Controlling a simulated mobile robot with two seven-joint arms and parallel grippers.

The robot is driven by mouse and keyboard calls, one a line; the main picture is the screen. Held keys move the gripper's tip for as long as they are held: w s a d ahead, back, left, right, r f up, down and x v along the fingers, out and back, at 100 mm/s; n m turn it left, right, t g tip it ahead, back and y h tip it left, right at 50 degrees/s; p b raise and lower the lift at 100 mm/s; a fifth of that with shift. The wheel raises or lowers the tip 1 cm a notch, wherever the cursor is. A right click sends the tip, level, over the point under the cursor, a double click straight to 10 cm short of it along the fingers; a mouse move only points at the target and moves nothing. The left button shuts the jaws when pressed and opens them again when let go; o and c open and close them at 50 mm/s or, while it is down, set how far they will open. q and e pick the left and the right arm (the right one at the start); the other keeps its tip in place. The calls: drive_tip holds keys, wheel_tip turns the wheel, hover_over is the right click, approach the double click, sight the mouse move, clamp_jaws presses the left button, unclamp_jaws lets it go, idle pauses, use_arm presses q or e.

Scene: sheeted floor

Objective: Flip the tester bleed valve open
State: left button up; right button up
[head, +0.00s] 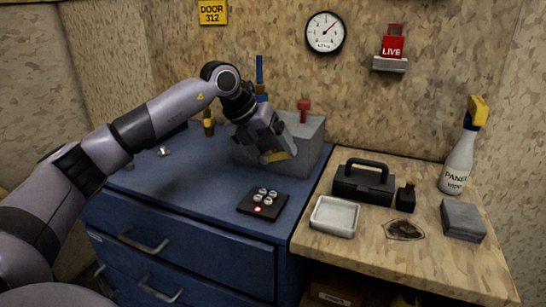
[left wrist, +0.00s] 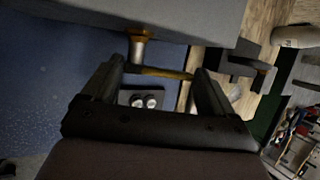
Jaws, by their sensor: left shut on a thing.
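The tester is a grey box (head: 305,140) at the back of the blue cabinet. A yellow lever (head: 278,157) sits low on its front, partly hidden by my gripper. In the left wrist view, a brass-coloured stem (left wrist: 140,36) comes out of the grey box (left wrist: 190,18), and the yellow lever (left wrist: 165,72) extends sideways from it between my fingers. My left gripper (head: 272,148) is at the box front, shut on this lever. A blue upright lever (head: 260,70) and a red handle (head: 304,104) stand on top. My right gripper is not in view.
A dark pad with several round knobs (head: 263,203) lies on the blue top (head: 190,195). On the wooden bench are a white tray (head: 334,217), a black case (head: 362,186), a grey block (head: 462,221) and a spray bottle (head: 459,160). The blue top's front left is clear.

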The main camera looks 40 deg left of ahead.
use_arm(q)
drive_tip(key=h, duration=0.1)
drive_tip(key=a+h+b, duration=0.1)
drive_tip(key=shift+s+n+t+h, duration=0.15)
drive_tip(key=shift+n+t+h, duration=0.15)
drive_tip(key=shift+t, duration=0.1)
drive_tip(key=t+h+b, duration=0.1)
drive_tip(key=h, duration=0.1)
drive_tip(key=a+n+h+b, duration=0.1)
drive_tip(key=b, duration=0.1)
drive_tip(key=shift+s+a+t+h, duration=0.15)
drive_tip(key=shift+a+t+h, duration=0.15)
drive_tip(key=shift+t+h, duration=0.1)
drive_tip(key=h+b, duration=0.1)
drive_tip(key=n+t+h+b, duration=0.1)
drive_tip(key=a+h+b, duration=0.1)
drive_tip(key=shift+s+f+t+h, duration=0.1)
drive_tip(key=shift+f+t+h, duration=0.2)
drive_tip(key=shift+t, duration=0.1)
drive_tip(key=shift+s+a+n+t+h+b, duration=0.1)
drive_tip(key=shift+a+n+t+h+b, duration=0.3)
drive_tip(key=shift+h+b, duration=0.55)
drive_tip(key=shift+d+r, duration=0.1)
drive_tip(key=o, duration=1.3)
